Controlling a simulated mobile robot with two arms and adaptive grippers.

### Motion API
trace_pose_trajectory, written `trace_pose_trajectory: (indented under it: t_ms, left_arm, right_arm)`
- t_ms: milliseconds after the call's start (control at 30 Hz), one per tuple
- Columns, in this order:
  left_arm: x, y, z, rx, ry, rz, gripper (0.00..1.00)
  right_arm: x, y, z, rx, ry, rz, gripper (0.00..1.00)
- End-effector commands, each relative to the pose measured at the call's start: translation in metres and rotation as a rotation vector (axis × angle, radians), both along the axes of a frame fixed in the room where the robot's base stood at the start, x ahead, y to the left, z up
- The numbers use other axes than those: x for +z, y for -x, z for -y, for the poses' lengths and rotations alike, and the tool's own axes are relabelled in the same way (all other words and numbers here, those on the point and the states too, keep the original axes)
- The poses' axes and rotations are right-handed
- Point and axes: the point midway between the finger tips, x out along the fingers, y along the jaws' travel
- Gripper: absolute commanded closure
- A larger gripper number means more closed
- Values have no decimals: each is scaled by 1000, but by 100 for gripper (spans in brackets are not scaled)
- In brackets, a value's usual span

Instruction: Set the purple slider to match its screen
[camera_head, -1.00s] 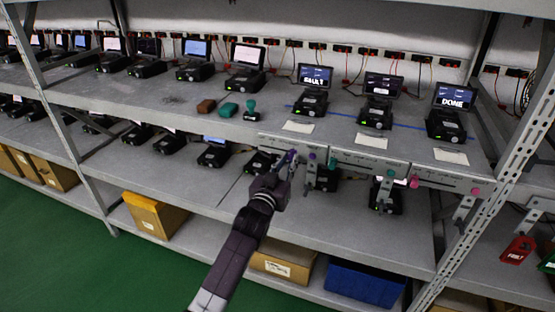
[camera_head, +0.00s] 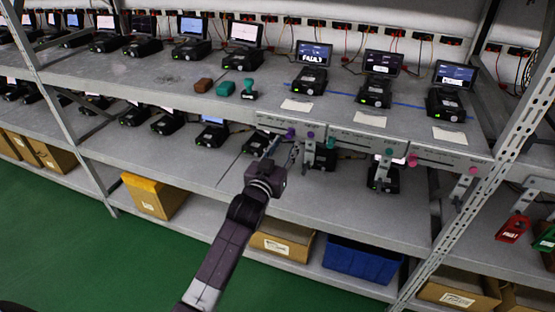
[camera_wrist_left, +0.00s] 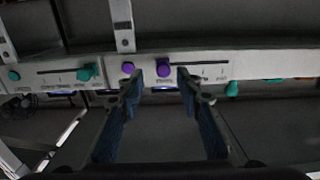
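The purple slider's knob (camera_head: 290,133) is on the left front panel at the middle shelf's edge, beside a second purple knob (camera_head: 310,134). In the left wrist view, its picture upside down, the slider knob (camera_wrist_left: 163,68) stands at one end of the visible slot, and the second purple knob (camera_wrist_left: 127,68) is to its left. My left gripper (camera_head: 281,149) is open at this panel. Its fingertips (camera_wrist_left: 159,76) appear on either side of the slider knob, with gaps; depth is unclear. A small bluish strip (camera_wrist_left: 165,89) shows below the knob, its content unreadable.
Neighbouring panels carry teal knobs (camera_head: 389,153) and pink knobs (camera_head: 412,160). Metal brackets (camera_head: 310,153) hang below the panels. Devices with screens (camera_head: 314,54) stand on the shelf above. A blue bin (camera_head: 362,262) and cardboard boxes (camera_head: 283,243) are on the bottom shelf.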

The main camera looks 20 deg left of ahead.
Motion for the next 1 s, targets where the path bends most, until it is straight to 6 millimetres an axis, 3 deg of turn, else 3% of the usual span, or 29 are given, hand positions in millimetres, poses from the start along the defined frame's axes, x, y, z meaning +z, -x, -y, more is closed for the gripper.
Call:
trace_pose_trajectory:
  t_ms: [200,400,600,1000]
  left_arm:
    - [-2,48,1,-1,1,-3,67]
    - [0,79,2,-1,1,-1,67]
    - [0,91,2,-1,0,0,67]
    - [0,91,2,-1,0,0,67]
  right_arm:
    - [0,0,-1,-1,-1,0,60]
    - [0,0,-1,-1,-1,0,60]
    - [0,0,-1,-1,-1,0,60]
    - [0,0,-1,-1,-1,0,60]
